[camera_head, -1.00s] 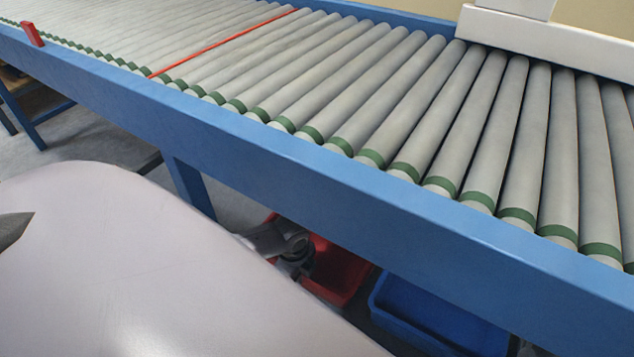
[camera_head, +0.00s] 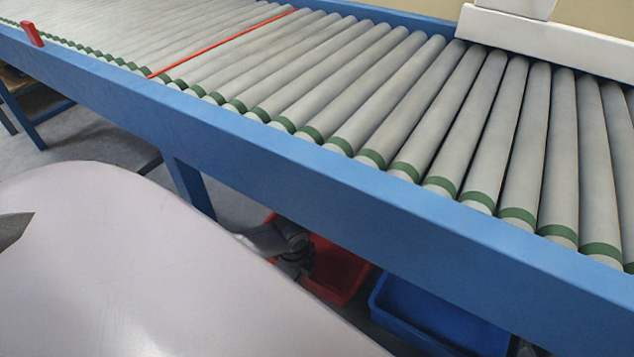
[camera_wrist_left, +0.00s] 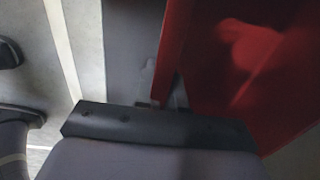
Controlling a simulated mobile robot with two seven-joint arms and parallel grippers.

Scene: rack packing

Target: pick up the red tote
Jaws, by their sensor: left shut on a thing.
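The red tote (camera_head: 338,272) is low under the conveyor's near rail in the head view, partly hidden by the rail, my arm and my pale body. My left gripper (camera_head: 297,264) is at the tote's left side there, its fingertips hard to make out. In the left wrist view, the red tote (camera_wrist_left: 245,62) fills the right side. My left gripper (camera_wrist_left: 160,103) is shut on the edge of its wall. I cannot tell whether the tote is raised off what is below it. My right gripper is not in view.
A blue tote (camera_head: 425,312) is just right of the red one. The blue conveyor rail (camera_head: 290,175) passes above both, with grey rollers (camera_head: 400,95) behind it. A blue support leg (camera_head: 188,188) stands to the left. Grey floor shows farther left.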

